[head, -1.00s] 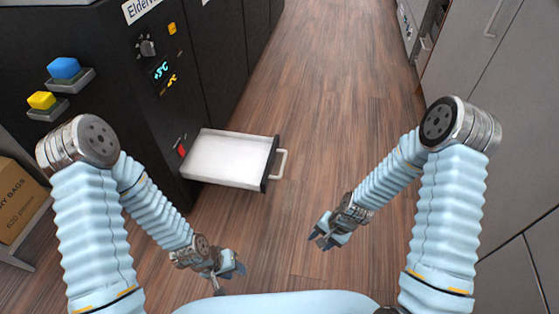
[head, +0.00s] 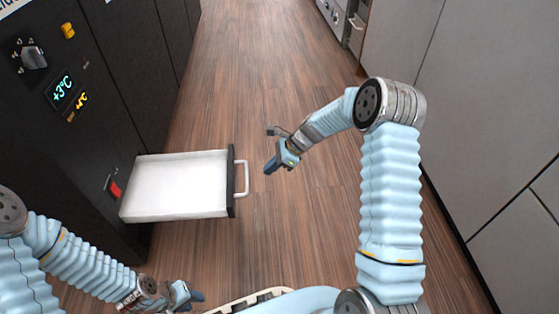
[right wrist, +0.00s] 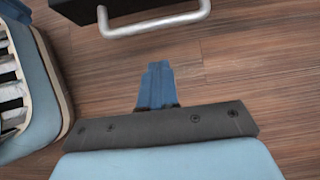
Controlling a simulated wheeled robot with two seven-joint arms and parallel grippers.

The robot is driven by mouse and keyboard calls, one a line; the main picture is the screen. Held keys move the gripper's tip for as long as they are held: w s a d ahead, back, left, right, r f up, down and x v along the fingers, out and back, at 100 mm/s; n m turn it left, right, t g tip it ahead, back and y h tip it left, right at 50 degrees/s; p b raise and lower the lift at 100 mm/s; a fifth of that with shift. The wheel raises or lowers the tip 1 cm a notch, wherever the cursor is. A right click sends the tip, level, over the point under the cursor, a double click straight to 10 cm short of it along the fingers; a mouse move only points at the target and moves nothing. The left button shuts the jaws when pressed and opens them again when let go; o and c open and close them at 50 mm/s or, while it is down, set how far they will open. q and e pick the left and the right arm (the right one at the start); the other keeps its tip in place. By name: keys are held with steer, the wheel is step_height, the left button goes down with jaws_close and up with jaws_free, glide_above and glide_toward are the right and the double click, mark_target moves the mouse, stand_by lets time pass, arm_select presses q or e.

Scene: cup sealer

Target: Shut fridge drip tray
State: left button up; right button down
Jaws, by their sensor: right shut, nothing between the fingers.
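The drip tray (head: 178,186) is a white drawer pulled out from the base of the black fridge (head: 75,120). Its dark front carries a pale bar handle (head: 242,178), which also shows at the top of the right wrist view (right wrist: 155,24). My right gripper (head: 270,168) is just right of the handle, apart from it. Its blue fingers (right wrist: 157,85) are shut and empty, pointing toward the handle. My left gripper (head: 193,297) is low at the bottom left, in front of the tray and apart from it; its jaws are too small to judge.
The fridge front has a knob (head: 33,57), lit displays (head: 64,88) and a red switch (head: 114,188). Grey cabinets (head: 490,100) line the right side. Wooden floor (head: 260,70) is clear between them and right of the tray.

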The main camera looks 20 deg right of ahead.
arm_select(q)
steer(key=shift+f+b, duration=0.35)
steer(key=shift+f, duration=0.2)
arm_select(e)
steer(key=a, duration=0.1)
steer(key=w+a+f, duration=0.1)
steer(key=a, duration=0.2)
steer(key=shift+w+a+f, duration=0.15)
steer(key=shift+a+f, duration=0.15)
steer(key=shift+f, duration=0.05)
